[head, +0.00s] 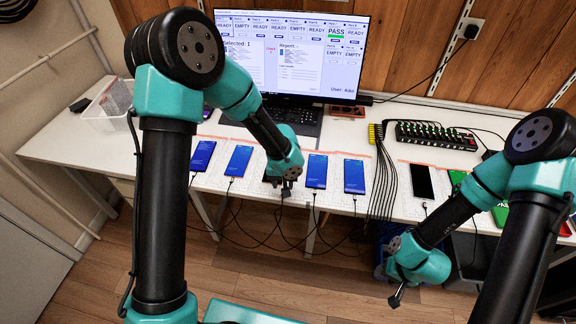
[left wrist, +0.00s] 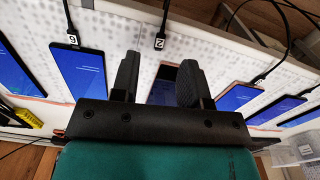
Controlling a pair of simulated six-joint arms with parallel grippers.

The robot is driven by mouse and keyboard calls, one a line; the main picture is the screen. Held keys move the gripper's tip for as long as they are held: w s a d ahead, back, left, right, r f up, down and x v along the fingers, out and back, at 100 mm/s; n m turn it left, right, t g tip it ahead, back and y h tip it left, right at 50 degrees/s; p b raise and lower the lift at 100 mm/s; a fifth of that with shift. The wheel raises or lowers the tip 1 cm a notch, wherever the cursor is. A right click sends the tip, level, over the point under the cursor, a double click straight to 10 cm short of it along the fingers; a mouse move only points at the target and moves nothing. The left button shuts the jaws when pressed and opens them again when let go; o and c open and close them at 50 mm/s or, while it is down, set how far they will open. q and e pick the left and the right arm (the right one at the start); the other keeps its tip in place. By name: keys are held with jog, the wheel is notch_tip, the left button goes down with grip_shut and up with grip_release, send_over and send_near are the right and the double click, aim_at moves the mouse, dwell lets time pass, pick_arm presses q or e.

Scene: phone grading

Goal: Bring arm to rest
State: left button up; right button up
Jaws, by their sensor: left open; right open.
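My left gripper (head: 287,188) is open over the row of phones on the white table; its two dark fingers also show in the left wrist view (left wrist: 160,78). A phone (left wrist: 163,84) lies between and beyond the fingers there, partly hidden, and I see no grip on it. Blue-screened phones lie on both sides, one to the left (head: 239,160) and one to the right (head: 317,170) in the head view. My right gripper (head: 396,297) is open and empty, low in front of the table's front edge, over the floor side.
A monitor (head: 290,50) and keyboard (head: 290,118) stand at the back. A clear bin (head: 105,110) is at the left. A black hub with lit green dots (head: 436,136) and a dark phone (head: 421,181) lie at the right. Cables hang off the front edge.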

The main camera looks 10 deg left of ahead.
pick_arm(q)
jog(key=shift+f, duration=0.1)
jog(key=s+a+f+h, duration=0.2)
jog(key=s+a+f, duration=0.1)
jog(key=s+f, duration=0.4)
jog(key=s+a+f+h, duration=0.1)
jog(key=s+a+f, duration=0.3)
jog(key=s+f, duration=0.3)
jog(key=s, duration=0.3)
jog(key=shift+s+a+t+h, duration=0.25)
jog(key=shift+s+t+h, duration=0.05)
jog(key=shift+t+h, duration=0.1)
